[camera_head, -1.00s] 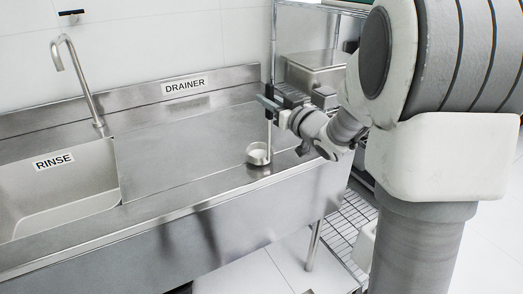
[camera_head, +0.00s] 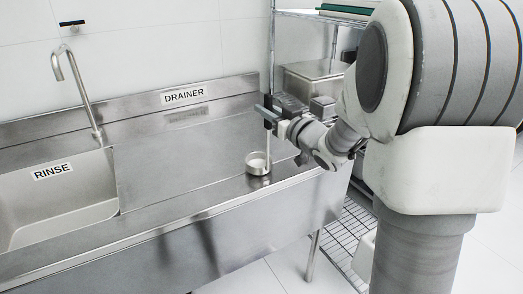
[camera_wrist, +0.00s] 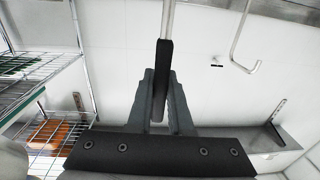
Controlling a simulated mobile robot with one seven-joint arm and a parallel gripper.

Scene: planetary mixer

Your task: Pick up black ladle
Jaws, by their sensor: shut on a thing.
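The ladle hangs upright at the right end of the drainer, with its pale metal bowl (camera_head: 258,163) low, over or on the steel surface; I cannot tell whether it touches. Its thin shaft rises from the bowl to my gripper (camera_head: 267,114). In the wrist view, the black handle (camera_wrist: 163,62) sits between the two grey fingers of my gripper (camera_wrist: 160,97), which is shut on it. The metal shaft runs on from the black handle to the top edge of that view. The fingers partly hide the handle's end.
The drainer board (camera_head: 190,160) is otherwise bare. The rinse basin (camera_head: 60,215) and tap (camera_head: 80,90) are at left. A wire rack with a steel container (camera_head: 313,78) stands behind my arm at right. A wall rises behind the sink.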

